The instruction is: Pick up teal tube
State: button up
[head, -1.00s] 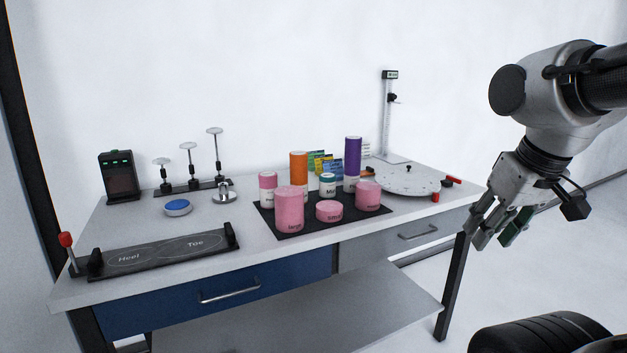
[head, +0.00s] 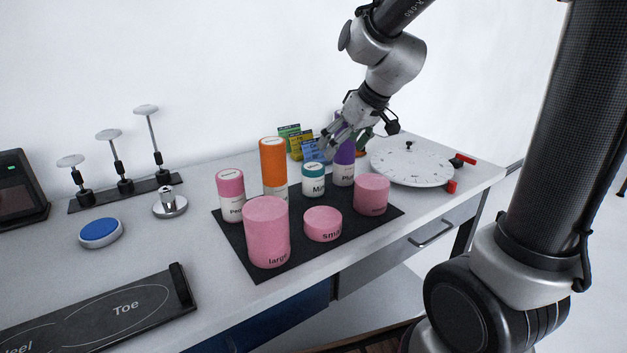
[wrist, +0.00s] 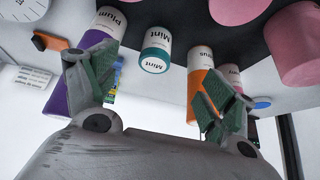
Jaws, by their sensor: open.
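The teal tube (head: 314,183) is short, with a teal cap and a white label marked Mint. It stands upright on the black mat (head: 263,266), between the orange tube (head: 273,160) and the purple tube (head: 344,172). My gripper (head: 345,138) is open and empty behind the tubes, overlapping the top of the purple tube in the head view. In the wrist view the teal tube (wrist: 157,48) appears beyond the gap between my open fingers (wrist: 155,82), apart from them. The purple tube (wrist: 78,75) is by the left finger and the orange tube (wrist: 197,80) by the right finger.
A pink tube (head: 230,196) and pink cylinders marked large (head: 266,232) and small (head: 323,224), with another pink one (head: 371,195), crowd the mat. Coloured cards (head: 300,145) stand behind. A round white turntable (head: 412,167) is at the right.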

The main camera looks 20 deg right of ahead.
jog(key=n, duration=0.1)
send_near(315, 167)
notch_tip(315, 167, down, 3)
jog(key=w, duration=0.2)
jog(key=x, duration=0.8)
jog(key=shift+s+a+r, duration=0.1)
jog(key=shift+a, duration=0.3)
jog(key=c, duration=1.2)
